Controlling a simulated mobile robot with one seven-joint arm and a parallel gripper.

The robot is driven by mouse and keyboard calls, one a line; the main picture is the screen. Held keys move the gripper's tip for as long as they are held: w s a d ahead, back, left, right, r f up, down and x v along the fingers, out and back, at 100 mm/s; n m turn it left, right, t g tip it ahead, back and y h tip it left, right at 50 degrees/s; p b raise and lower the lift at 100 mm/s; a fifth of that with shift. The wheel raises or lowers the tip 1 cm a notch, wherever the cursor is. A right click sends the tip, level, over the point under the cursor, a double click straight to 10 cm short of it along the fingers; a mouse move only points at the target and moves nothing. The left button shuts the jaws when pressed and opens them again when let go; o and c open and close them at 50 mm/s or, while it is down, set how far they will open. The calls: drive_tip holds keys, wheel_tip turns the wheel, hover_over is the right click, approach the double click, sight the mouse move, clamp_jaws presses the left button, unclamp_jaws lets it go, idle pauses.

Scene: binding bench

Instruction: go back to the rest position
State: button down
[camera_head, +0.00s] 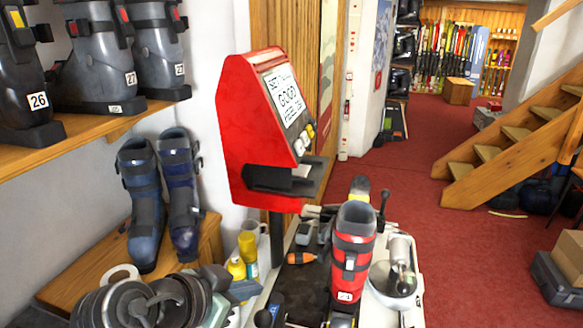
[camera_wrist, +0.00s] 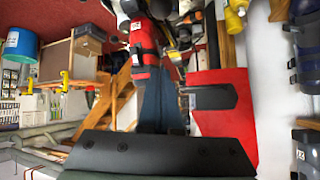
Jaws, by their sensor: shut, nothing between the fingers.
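My gripper (camera_wrist: 155,150) shows as a wide dark block with small screws along the bottom of the wrist view. It is shut with nothing held. The wrist view is upside down. In the head view my gripper cannot be made out for certain. A red ski boot (camera_head: 352,252) stands upright on the bench, apart from my gripper. It also shows at the top of the wrist view (camera_wrist: 144,45). A red machine (camera_head: 240,130) with a handwritten sign (camera_head: 285,95) stands left of the boot.
Boots stand on a wooden shelf (camera_head: 88,128) at left, with a blue pair (camera_head: 143,205) below. Yellow bottles (camera_head: 237,268), an orange-handled tool (camera_head: 301,258) and a metal cup-like device (camera_head: 400,262) crowd the bench. Wooden stairs (camera_head: 505,150) rise at right. Red carpet (camera_head: 410,165) lies open behind.

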drive_tip(key=d+r+n+t+y, duration=0.2)
drive_tip(key=r+t, duration=0.3)
drive_tip(key=r, duration=0.7)
drive_tip(key=d+r+n+t+y, duration=0.25)
drive_tip(key=r+t, duration=0.35)
drive_tip(key=r, duration=0.7)
drive_tip(key=s+d+r+n+t+y, duration=0.1)
drive_tip(key=s+d+r+n+t, duration=0.2)
drive_tip(key=s+r+t, duration=0.4)
drive_tip(key=s+r, duration=0.6)
drive_tip(key=r, duration=0.2)
drive_tip(key=shift+d+r+t+b, duration=0.3)
drive_tip(key=shift+d+r+b, duration=0.05)
drive_tip(key=shift+b, duration=0.05)
drive_tip(key=shift+s+f, duration=0.1)
